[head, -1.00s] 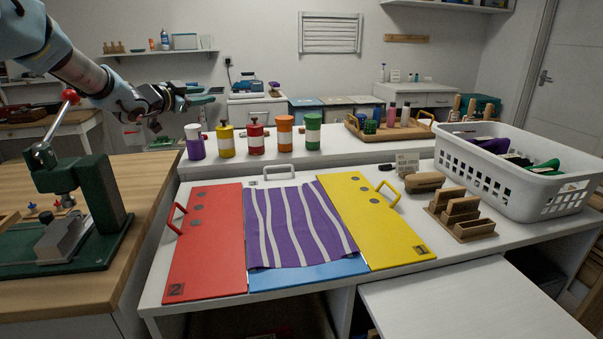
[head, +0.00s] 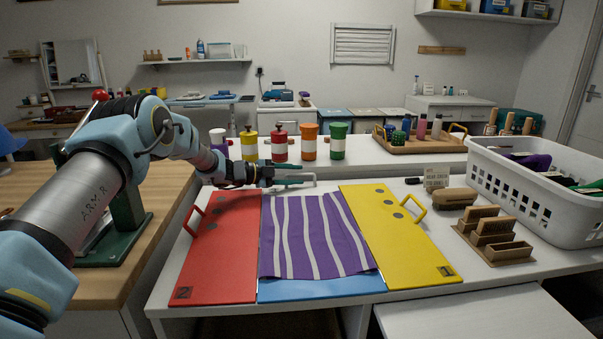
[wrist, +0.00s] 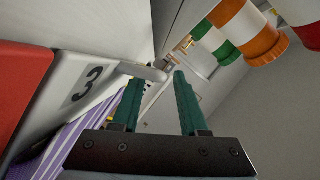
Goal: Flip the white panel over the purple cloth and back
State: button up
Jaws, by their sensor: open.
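The white panel (wrist: 108,62), marked 3, shows in the wrist view beside the striped purple cloth (wrist: 60,140). In the head view its white surface is hard to tell from the white table. The cloth (head: 312,235) lies spread flat between the red and yellow panels, over a blue panel (head: 320,288). My gripper (head: 292,176) is open at the cloth's far edge, by the white handle (head: 314,180). In the wrist view the handle (wrist: 143,71) is close to the green fingertips (wrist: 155,82); whether it lies between them I cannot tell.
A red panel (head: 222,250) lies left of the cloth and a yellow panel (head: 398,240) right of it, each with a handle. Several lidded canisters (head: 309,142) stand behind my gripper. Wooden holders (head: 494,238) and a white basket (head: 540,190) are at the right.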

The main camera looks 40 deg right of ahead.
jog(key=shift+x, duration=1.2)
jog(key=shift+c, duration=0.3)
grip_shut()
